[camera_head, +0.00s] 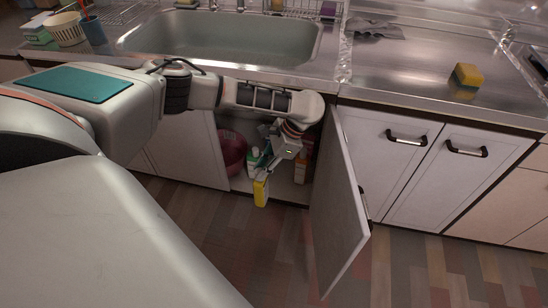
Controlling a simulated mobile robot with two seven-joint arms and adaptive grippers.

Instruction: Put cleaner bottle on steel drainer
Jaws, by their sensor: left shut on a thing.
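My left gripper (265,176) reaches down in front of the open cabinet under the sink. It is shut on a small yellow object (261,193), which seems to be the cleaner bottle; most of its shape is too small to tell. The yellow object hangs at the cabinet opening, below counter height. A flat steel draining surface (410,75) lies right of the sink, and a wire steel rack (305,10) stands behind the sink. I cannot tell which is the steel drainer. My right gripper is not in view.
The open cabinet door (340,205) stands out to the right of the left gripper. Inside the cabinet are a dark red bowl (232,150), a white-green bottle (253,158) and an orange-white bottle (301,170). A yellow sponge (468,75) lies on the steel surface.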

